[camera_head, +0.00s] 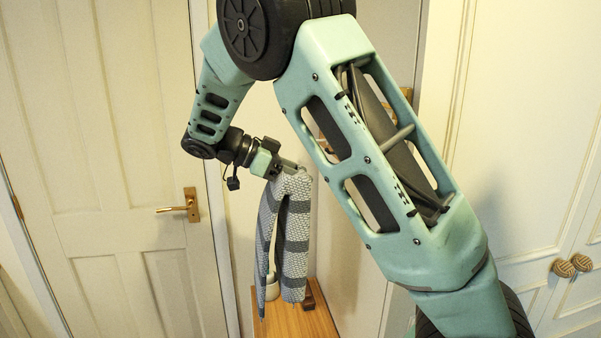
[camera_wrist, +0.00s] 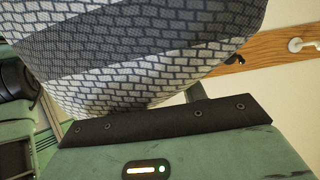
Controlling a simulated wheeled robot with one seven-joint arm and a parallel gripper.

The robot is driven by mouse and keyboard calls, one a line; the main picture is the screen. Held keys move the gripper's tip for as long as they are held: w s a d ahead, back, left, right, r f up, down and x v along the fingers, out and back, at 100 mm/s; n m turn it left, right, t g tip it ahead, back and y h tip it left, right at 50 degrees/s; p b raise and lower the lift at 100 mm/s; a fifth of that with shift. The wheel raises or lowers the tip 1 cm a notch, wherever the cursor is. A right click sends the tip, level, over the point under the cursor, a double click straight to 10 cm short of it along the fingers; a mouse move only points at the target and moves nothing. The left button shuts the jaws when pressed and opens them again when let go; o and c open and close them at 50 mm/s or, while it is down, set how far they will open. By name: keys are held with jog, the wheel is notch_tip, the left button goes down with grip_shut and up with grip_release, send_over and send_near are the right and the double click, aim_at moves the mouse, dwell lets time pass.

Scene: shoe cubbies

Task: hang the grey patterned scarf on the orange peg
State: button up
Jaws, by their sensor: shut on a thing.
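The grey patterned scarf (camera_head: 292,235) hangs folded over my gripper (camera_head: 287,167) in the head view, with its striped ends dropping down. My gripper is shut on the scarf and holds it up in front of the wall beside the door. In the wrist view the scarf (camera_wrist: 150,60), with its brick-like pattern and a dark band, fills the upper left and hides the fingertips. I cannot make out the orange peg in either view.
A wooden bench top (camera_head: 300,325) lies below the scarf. A panelled door (camera_head: 120,150) with a brass handle stands left.

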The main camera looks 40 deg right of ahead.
jog(key=shift+a+r, duration=0.1)
jog(key=shift+r, duration=0.05)
jog(key=shift+w+a+r, duration=0.15)
jog(key=shift+s+d+f+b, duration=0.1)
jog(key=shift+s+d+b, duration=0.8)
jog(key=shift+d, duration=0.8)
jog(key=shift+s+d+f+b, duration=0.1)
jog(key=shift+s+d+b, duration=0.4)
jog(key=shift+s+d, duration=0.9)
jog(key=shift+s+d+f+b, duration=0.1)
jog(key=shift+s+d+b, duration=0.65)
jog(key=shift+d, duration=1.2)
jog(key=shift+s+d+f+b, duration=0.4)
jog(key=shift+f+b, duration=0.2)
jog(key=shift+b, duration=0.2)
jog(key=shift+d, duration=0.1)
jog(key=o, duration=1.4)
jog(key=shift+o, duration=0.2)
